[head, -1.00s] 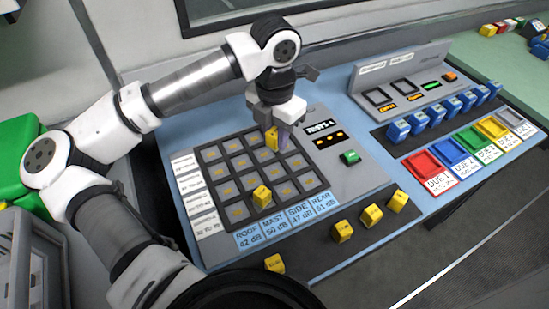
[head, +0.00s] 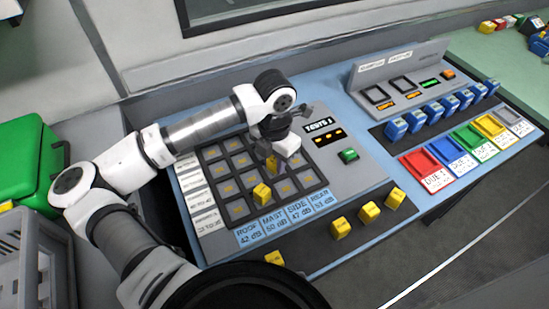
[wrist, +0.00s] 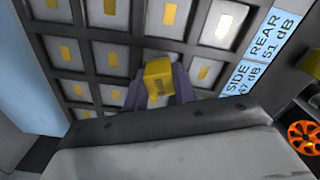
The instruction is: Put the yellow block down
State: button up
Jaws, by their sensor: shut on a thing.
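My gripper (head: 274,166) is shut on a yellow block (head: 272,163) over the grid of dark square cells (head: 222,191) on the grey panel. In the wrist view the held yellow block (wrist: 158,76) sits between the two purplish fingertips (wrist: 159,90), with grid cells behind it. I cannot tell whether the block touches a cell. Another yellow block (head: 262,192) stands in a cell just in front and to the left of the held one. My wrist hides some cells at the back right of the grid.
Blue column labels (head: 289,215) line the grid's front edge. Several loose yellow blocks (head: 369,212) stand along the console's front strip. A green button (head: 348,155) and display (head: 322,134) are right of the grid. Coloured trays (head: 456,155) and blue blocks (head: 418,121) stand further right.

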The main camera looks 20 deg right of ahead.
aim_at(274, 159)
jog(key=shift+f, duration=0.2)
jog(key=o, duration=1)
jog(key=shift+r, duration=0.1)
jog(key=shift+r, duration=0.2)
notch_tip(274, 159, up, 12)
jog(key=b, duration=0.1)
